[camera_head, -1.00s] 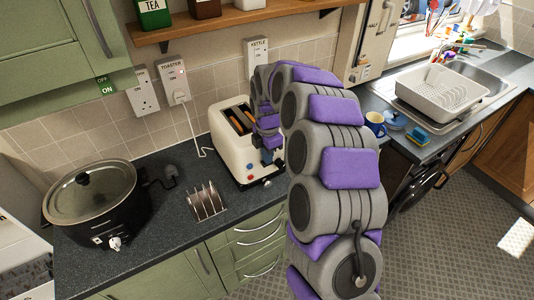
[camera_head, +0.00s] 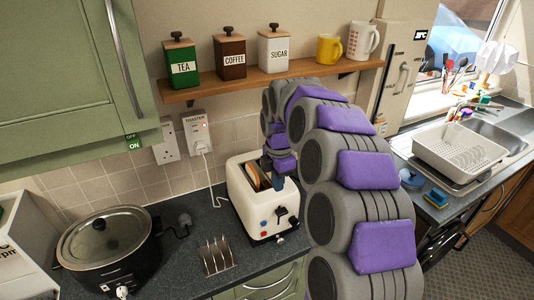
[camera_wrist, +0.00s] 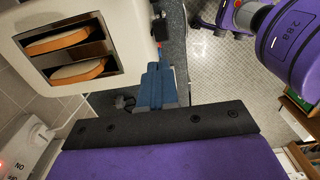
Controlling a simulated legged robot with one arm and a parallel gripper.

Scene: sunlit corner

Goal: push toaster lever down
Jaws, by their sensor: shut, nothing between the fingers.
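The cream toaster (camera_head: 250,205) stands on the dark worktop, with bread in its top slots. Its front end has a dark lever or knob (camera_head: 282,211) and small coloured buttons. In the wrist view the toaster (camera_wrist: 130,22) fills the upper left, with two bread slices (camera_wrist: 75,58) in the slots. A black part (camera_wrist: 174,20), possibly the lever, sticks out beside it. My gripper (camera_head: 280,181) points down at the toaster's front end, above the dark knob. Its blue fingers (camera_wrist: 157,80) are shut and empty. Whether they touch the lever I cannot tell.
A metal toast rack (camera_head: 217,256) and a black slow cooker (camera_head: 110,250) stand left of the toaster. A wooden shelf (camera_head: 270,80) with canisters and mugs hangs above. The toaster's cord runs to a wall socket (camera_head: 197,132). A dish rack (camera_head: 458,150) is by the sink at right.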

